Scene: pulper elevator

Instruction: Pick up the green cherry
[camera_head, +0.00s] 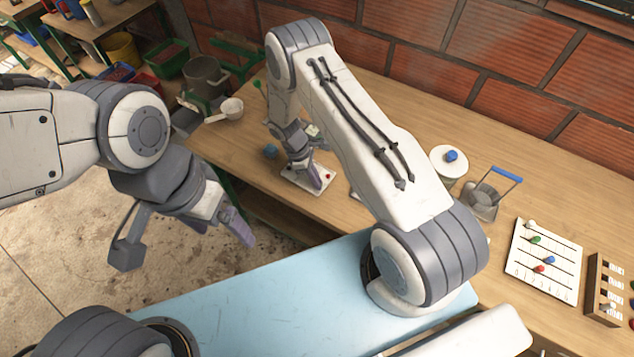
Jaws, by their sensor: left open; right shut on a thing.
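My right gripper (315,177) is low over a small white board (297,180) on the wooden bench. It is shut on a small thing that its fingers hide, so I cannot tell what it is. A small red spot (327,177) shows on the white board beside the fingers. I cannot make out a green cherry for certain. My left gripper (222,222) is open and empty, in the air left of the bench, above the concrete floor.
A blue ball (270,151) lies on the bench left of the white board. A white ladle (231,107) is at the bench's left end. A brick wall (480,60) closes the back.

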